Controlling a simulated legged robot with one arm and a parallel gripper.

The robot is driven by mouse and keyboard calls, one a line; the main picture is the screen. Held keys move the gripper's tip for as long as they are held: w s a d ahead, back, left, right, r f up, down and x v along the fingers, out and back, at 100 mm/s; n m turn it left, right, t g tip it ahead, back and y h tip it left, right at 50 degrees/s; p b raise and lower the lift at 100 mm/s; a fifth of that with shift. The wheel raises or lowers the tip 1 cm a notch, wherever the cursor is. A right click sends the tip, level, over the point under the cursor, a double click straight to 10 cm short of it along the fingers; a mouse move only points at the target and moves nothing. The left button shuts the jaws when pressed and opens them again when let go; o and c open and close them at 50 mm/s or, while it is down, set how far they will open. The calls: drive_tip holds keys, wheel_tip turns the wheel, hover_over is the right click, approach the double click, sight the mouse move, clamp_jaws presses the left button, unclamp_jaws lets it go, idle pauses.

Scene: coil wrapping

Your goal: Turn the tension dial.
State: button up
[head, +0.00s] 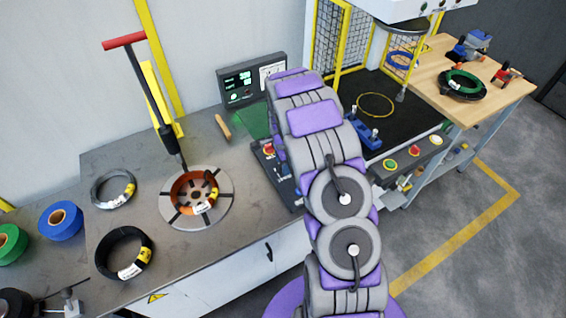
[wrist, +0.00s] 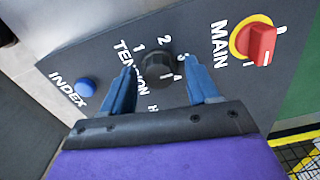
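The tension dial (wrist: 157,70) is a black knob on a dark panel in the wrist view, with the word TENSION and the numbers 1, 2 and 3 around it. My gripper (wrist: 160,78) has two blue fingers, spread apart on either side of the dial. The left finger is near the TENSION lettering and the right finger near the 3. A gap shows between each finger and the knob. In the head view my arm covers part of the control panel (head: 270,172), and the dial cannot be made out there.
The panel also has a blue INDEX button (wrist: 85,86) and a red MAIN switch (wrist: 261,43) on a yellow plate. A display box (head: 250,82) stands behind the panel.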

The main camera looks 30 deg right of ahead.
wheel_tip(320, 180, up, 17)
drive_tip(key=p, duration=0.1)
drive_tip(key=shift+r, duration=0.2)
idle(0.5)
idle(0.4)
